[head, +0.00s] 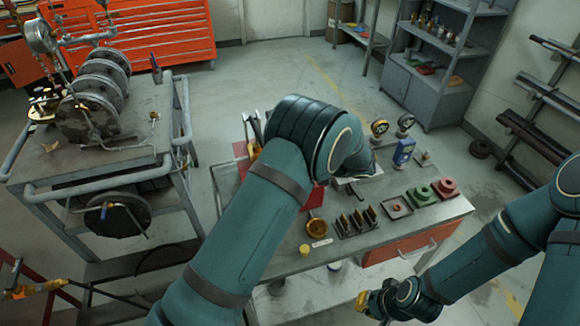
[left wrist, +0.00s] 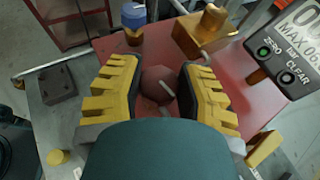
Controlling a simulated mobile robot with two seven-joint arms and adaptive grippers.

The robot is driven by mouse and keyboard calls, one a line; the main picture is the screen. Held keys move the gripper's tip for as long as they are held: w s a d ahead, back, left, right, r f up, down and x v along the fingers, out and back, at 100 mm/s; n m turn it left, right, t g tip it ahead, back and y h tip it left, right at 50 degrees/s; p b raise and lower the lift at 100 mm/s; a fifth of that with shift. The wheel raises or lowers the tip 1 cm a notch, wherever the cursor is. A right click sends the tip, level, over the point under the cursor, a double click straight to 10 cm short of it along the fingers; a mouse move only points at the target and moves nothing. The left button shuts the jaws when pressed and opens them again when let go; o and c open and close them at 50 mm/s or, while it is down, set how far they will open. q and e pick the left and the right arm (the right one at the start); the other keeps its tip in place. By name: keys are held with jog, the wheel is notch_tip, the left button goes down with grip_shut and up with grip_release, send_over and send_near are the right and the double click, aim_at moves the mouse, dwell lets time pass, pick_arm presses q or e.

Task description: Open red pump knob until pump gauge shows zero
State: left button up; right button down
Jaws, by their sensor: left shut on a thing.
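In the left wrist view, a dark red round knob (left wrist: 158,82) sits between the yellow fingers of my left gripper (left wrist: 156,92), which is shut on it. The knob is above a red plate (left wrist: 240,88). A grey digital gauge (left wrist: 288,48) with ZERO and CLEAR buttons is at the right; its display is cut off, so its reading does not show. In the head view my left arm hides its gripper and the knob; part of the red plate (head: 318,196) shows beside the arm. My right gripper (head: 380,302) is low, in front of the bench; its finger opening is unclear.
The metal bench (head: 335,265) carries a blue device (head: 403,152), green (head: 420,196) and red (head: 446,187) flanged parts, and a small tray (head: 397,207). A brass block (left wrist: 203,35) stands near my left fingers. A pump cart (head: 95,180) is at the left.

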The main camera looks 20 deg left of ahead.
pick_arm(q)
jog(key=shift+n+g, duration=0.6)
jog(key=shift+g, duration=0.1)
jog(key=shift+a, duration=0.1)
jog(key=o, duration=1.2)
jog(key=v, duration=1.2)
